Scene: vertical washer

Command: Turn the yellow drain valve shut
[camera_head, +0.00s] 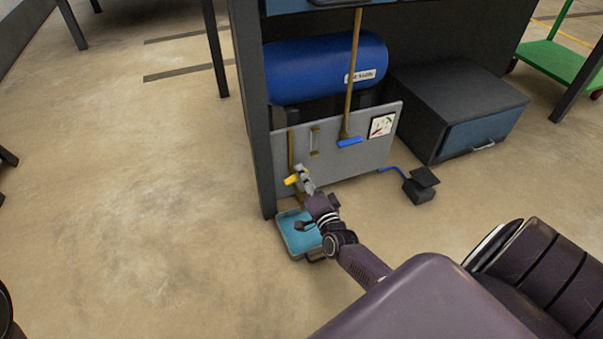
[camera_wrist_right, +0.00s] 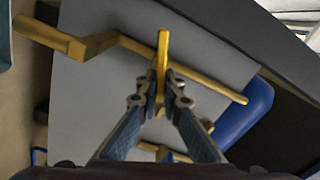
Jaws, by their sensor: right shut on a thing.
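The yellow drain valve (camera_head: 291,180) is low on the left part of a grey panel (camera_head: 352,160). My right gripper (camera_head: 304,177) reaches it from the front and covers part of it. In the right wrist view, the fingers of my right gripper (camera_wrist_right: 165,92) are shut on the valve's flat yellow handle (camera_wrist_right: 162,60), one finger on each side. A brass pipe (camera_wrist_right: 205,82) runs behind the handle and ends in a spout (camera_wrist_right: 50,38) at the left. My left gripper is not in view.
A teal tray (camera_head: 290,226) lies on the floor under the valve, partly behind my right arm. A blue tank (camera_head: 320,68) sits above the panel, beside a dark upright post (camera_head: 252,120). A black pedal (camera_head: 420,188) and a drawer cabinet (camera_head: 460,105) are to the right.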

